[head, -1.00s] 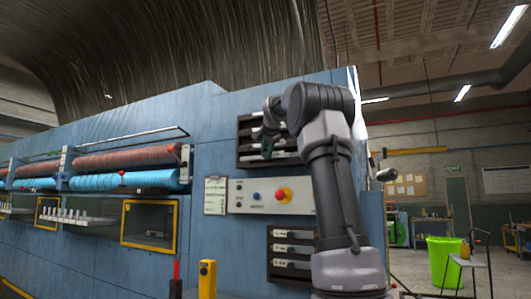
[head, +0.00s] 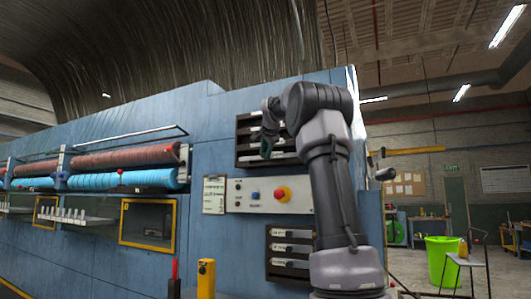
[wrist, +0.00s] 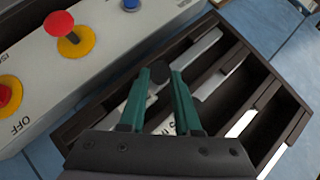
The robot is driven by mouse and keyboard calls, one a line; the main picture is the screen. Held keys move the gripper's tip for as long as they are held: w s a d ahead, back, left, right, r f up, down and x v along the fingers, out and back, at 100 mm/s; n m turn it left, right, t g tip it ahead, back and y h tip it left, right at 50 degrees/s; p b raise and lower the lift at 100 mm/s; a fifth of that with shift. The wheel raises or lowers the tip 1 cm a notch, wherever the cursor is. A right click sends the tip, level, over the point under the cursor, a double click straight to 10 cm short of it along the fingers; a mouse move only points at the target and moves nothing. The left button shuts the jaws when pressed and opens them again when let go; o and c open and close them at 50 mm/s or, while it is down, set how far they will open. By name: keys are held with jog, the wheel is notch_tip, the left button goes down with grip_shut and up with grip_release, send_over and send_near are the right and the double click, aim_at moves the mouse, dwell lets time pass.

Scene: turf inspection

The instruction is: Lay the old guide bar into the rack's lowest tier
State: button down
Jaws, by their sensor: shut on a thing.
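My gripper (wrist: 160,76) has green fingers closed around a dark round knob-like piece. It also shows in the head view at the upper rack (head: 240,152), where my arm covers the right side. In the wrist view the rack (wrist: 262,62) is dark with long slots. A pale bar (wrist: 201,46), seemingly the old guide bar, lies along the slot nearest the control panel, the lowest tier, under my fingertips. Whether it is fully seated is hidden by the fingers. Another pale bar (wrist: 219,76) lies in the adjacent slot.
The control panel (head: 300,200) with its red button (head: 283,194) sits just below the upper rack. A lower rack (head: 269,269) holds several labelled bars. A clipboard (head: 213,195) hangs left of the panel. A green bin (head: 441,260) stands at the right.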

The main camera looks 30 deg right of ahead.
jog(key=shift+f, duration=0.75)
jog(key=c, duration=0.5)
grip_release()
jog(key=v, duration=1.1)
jog(key=shift+d+f, duration=0.1)
jog(key=s+a+f+n+g+y, duration=0.1)
jog(key=s+a+f+n+y, duration=0.1)
jog(key=s+a+f, duration=0.4)
jog(key=s+a+f+n+g+y, duration=0.1)
jog(key=s+a+f+n, duration=0.3)
jog(key=s+f, duration=1)
jog(key=s+a+f+n+g+y, duration=0.2)
jog(key=s+a+f+n, duration=0.2)
jog(key=s+a+f, duration=0.5)
jog(key=shift+s+a+f+y, duration=0.1)
jog(key=shift+s+f, duration=0.2)
jog(key=shift+f, duration=0.7)
jog(key=shift+s+a+f+y, duration=0.1)
jog(key=shift+s+f, duration=0.25)
jog(key=shift+f, duration=0.7)
jog(key=shift+s+a+f+y, duration=0.1)
jog(key=shift+s+f, duration=0.2)
jog(key=shift+f, duration=0.7)
